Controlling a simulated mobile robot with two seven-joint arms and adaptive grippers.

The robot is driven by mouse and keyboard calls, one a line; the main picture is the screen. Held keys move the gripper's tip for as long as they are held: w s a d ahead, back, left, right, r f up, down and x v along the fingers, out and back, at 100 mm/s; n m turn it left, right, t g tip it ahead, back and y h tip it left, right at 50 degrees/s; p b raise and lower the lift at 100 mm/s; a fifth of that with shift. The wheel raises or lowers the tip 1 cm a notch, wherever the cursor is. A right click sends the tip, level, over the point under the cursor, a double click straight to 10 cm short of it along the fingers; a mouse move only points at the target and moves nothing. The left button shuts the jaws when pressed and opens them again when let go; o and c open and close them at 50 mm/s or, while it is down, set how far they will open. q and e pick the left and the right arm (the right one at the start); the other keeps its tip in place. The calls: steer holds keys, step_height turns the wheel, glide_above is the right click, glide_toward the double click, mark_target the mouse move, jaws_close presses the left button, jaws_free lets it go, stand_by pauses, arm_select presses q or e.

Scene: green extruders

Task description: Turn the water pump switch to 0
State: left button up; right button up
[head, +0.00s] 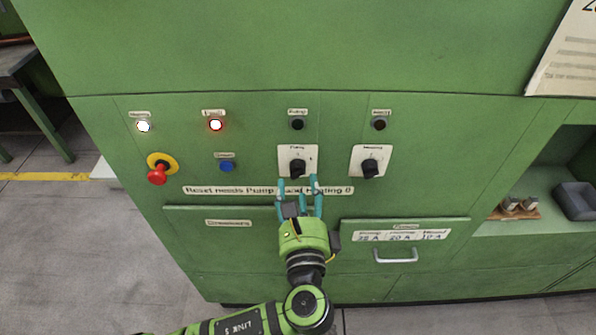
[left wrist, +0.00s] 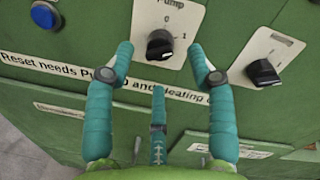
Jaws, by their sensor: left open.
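The water pump switch is a black rotary knob (head: 297,168) on a white plate marked Pump, on the green panel. In the left wrist view the knob (left wrist: 160,45) sits below a 0, with a 1 to its right. Its pointer seems turned toward the 1 side, but the mark is too small to be sure. My left gripper (head: 298,183) is open, its teal fingers just below the knob. In the left wrist view the fingertips (left wrist: 161,62) are apart on either side of the knob, not visibly touching it. My right gripper is not in view.
A similar Heating knob (head: 370,168) is close on the right. A blue button (head: 226,166) and a red emergency stop (head: 157,174) are on the left. A drawer handle (head: 395,256) sticks out below.

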mark_target(298, 177)
arm_select(q)
steer(key=w+p, duration=0.1)
steer(key=w, duration=0.3)
steer(key=shift+a, duration=0.2)
steer(key=shift+w, duration=0.3)
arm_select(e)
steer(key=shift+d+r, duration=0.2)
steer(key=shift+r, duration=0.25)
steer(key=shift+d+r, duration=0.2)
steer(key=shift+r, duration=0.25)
